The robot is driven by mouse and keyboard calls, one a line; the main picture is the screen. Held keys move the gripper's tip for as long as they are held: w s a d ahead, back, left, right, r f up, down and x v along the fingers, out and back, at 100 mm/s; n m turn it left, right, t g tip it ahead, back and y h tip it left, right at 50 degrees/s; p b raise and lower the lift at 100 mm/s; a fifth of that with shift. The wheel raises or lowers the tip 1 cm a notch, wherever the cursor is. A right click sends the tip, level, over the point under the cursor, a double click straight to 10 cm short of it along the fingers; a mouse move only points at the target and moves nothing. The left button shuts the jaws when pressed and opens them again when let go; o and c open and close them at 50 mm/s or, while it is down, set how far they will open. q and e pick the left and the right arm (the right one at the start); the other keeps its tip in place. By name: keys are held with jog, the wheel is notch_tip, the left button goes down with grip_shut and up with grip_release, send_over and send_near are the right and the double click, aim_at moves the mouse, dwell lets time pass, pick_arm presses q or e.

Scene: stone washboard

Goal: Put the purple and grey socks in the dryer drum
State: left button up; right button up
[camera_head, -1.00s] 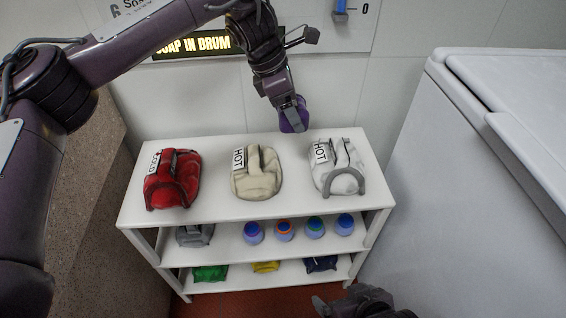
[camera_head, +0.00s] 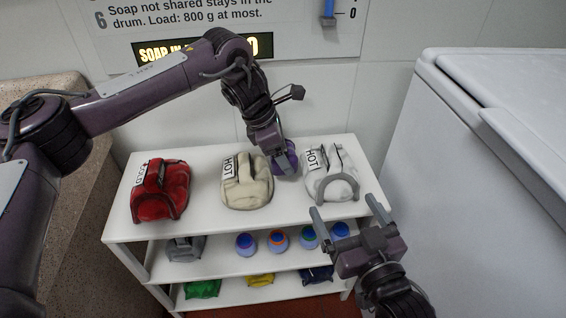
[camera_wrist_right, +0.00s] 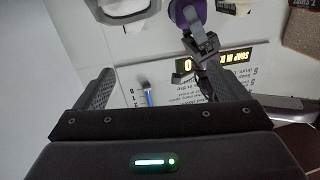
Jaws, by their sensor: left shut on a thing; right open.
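The purple sock (camera_head: 285,153) is a small bundle in my left gripper (camera_head: 284,166), which is shut on it. They are low at the top shelf, between the beige and white-grey bundles. The purple sock also shows at the top of the right wrist view (camera_wrist_right: 186,12). A grey bundle (camera_head: 186,247), possibly the grey sock, lies on the middle shelf at the left. My right gripper (camera_head: 347,211) is open and empty, in front of the shelf's right side. No dryer drum opening is visible.
A white shelf unit (camera_head: 118,225) carries a red COLD bundle (camera_head: 160,190), a beige HOT bundle (camera_head: 246,182) and a white-grey HOT bundle (camera_head: 330,172). Several blue bottles (camera_head: 277,241) stand below. A white appliance (camera_head: 450,180) fills the right, a stone counter (camera_head: 95,165) the left.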

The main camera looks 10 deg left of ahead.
pick_arm(q)
jog(key=shift+f+b, duration=0.3)
jog(key=shift+f, duration=1.3)
pick_arm(e)
jog(key=shift+d+r+t+y, duration=0.15)
jog(key=shift+r+t, duration=0.55)
jog(key=shift+r, duration=0.7)
jog(key=shift+r+t+y, duration=0.25)
jog(key=shift+r+t, duration=0.45)
jog(key=shift+r, duration=0.65)
pick_arm(q)
jog(key=shift+f, duration=0.15)
jog(key=o, duration=1)
pick_arm(e)
jog(key=shift+r, duration=0.2)
